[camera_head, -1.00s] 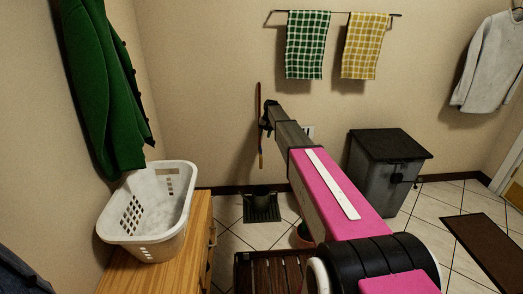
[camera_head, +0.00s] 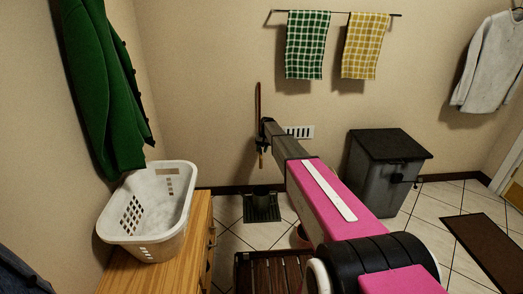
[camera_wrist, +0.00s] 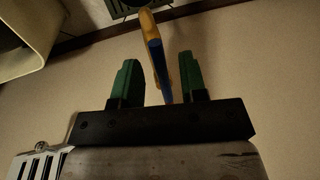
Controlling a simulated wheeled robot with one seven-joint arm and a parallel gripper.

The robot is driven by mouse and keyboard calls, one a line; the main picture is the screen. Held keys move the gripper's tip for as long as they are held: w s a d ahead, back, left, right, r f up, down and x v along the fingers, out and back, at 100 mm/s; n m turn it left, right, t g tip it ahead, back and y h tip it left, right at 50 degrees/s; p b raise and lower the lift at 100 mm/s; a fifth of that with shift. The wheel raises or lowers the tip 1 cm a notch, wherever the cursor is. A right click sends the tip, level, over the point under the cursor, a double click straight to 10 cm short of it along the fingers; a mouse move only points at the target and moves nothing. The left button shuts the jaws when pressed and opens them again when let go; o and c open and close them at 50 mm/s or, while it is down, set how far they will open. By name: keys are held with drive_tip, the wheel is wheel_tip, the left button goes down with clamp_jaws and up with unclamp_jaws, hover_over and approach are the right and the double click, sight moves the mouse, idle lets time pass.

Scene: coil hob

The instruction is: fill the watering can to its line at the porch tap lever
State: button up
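The tap is a reddish-brown upright pipe (camera_head: 257,98) on the back wall, with a brass lower end (camera_head: 260,161) below my gripper. My gripper (camera_head: 264,132) is at the pipe in the head view. In the wrist view its two green fingers (camera_wrist: 157,82) stand apart. A narrow blue bar (camera_wrist: 157,62), likely the lever, reaches between them beside a yellow-brass part (camera_wrist: 150,25). Gaps show on both sides, and I see no clear contact.
A white laundry basket (camera_head: 148,228) stands on a wooden cabinet (camera_head: 187,262) at left. A slatted wooden stand (camera_head: 272,272) is in front. A grey bin (camera_head: 385,172) stands right of my arm.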

clamp_jaws()
drive_tip(key=shift+a, duration=0.1)
drive_tip(key=shift+w+a+m+t, duration=0.25)
drive_tip(key=shift+a+m, duration=0.35)
drive_tip(key=shift+m, duration=0.7)
drive_tip(key=shift+w+a+m+t, duration=0.15)
drive_tip(key=shift+a+m, duration=0.5)
drive_tip(key=shift+m, duration=0.65)
drive_tip(key=shift+w+a+m+t, duration=0.25)
drive_tip(key=shift+a+m, duration=0.35)
drive_tip(key=shift+m, duration=0.7)
drive_tip(key=shift+h, duration=0.3)
unclamp_jaws()
drive_tip(key=shift+s+r, duration=0.1)
drive_tip(key=shift+r, duration=0.05)
